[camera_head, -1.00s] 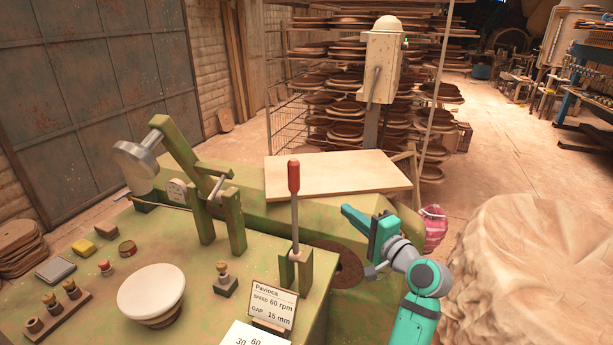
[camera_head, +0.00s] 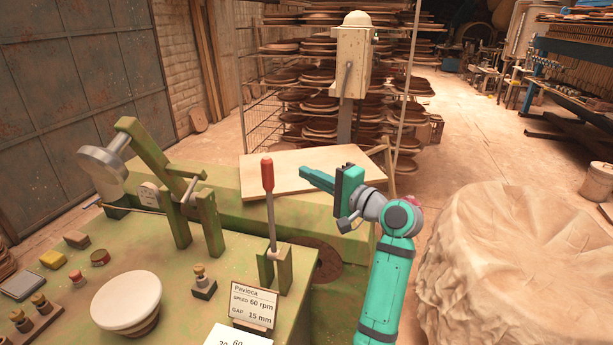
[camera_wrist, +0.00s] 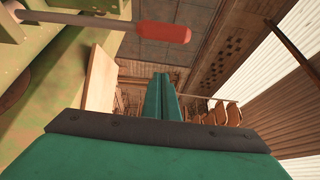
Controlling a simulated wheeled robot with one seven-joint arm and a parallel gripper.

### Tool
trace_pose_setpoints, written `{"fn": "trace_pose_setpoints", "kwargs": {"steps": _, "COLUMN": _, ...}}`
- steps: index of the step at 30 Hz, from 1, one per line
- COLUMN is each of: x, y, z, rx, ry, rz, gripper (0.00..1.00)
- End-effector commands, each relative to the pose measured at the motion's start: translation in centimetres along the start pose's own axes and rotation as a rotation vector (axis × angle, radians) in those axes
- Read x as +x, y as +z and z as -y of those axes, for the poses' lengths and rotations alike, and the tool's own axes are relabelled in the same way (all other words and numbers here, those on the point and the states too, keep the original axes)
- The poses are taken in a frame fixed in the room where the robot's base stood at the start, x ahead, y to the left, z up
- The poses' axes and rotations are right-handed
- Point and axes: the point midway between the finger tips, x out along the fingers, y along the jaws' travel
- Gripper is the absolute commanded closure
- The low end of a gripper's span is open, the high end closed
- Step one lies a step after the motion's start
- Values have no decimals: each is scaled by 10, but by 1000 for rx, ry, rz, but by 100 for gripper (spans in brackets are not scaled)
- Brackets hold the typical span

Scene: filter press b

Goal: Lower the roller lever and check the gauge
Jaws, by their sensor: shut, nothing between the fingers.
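A white round disc (camera_head: 127,300), a sign card (camera_head: 252,302) and several small knobs stand on the green bench. A pale board (camera_head: 285,172) lies behind my gripper. A wrapped clay mass (camera_head: 510,250) stands at the right. A drying rack is behind.

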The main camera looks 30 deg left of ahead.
Motion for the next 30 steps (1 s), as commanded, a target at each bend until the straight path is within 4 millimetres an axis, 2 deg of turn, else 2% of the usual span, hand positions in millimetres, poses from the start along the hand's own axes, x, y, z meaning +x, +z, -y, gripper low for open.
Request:
{"fn": "trace_pose_setpoints", "kwargs": {"steps": 6, "x": 42, "y": 3, "z": 0, "rx": 0, "ry": 1, "rz": 6, "gripper": 100}}
{"fn": "trace_pose_setpoints", "kwargs": {"steps": 15, "x": 80, "y": 1, "z": 0, "rx": 0, "ry": 1, "rz": 1, "gripper": 100}}
{"fn": "trace_pose_setpoints", "kwargs": {"steps": 24, "x": 65, "y": 29, "z": -1, "rx": -1, "ry": 0, "rz": -2, "gripper": 100}}
{"fn": "trace_pose_setpoints", "kwargs": {"steps": 30, "x": 62, "y": 36, "z": 0, "rx": 0, "ry": 0, "rz": -3, "gripper": 100}}
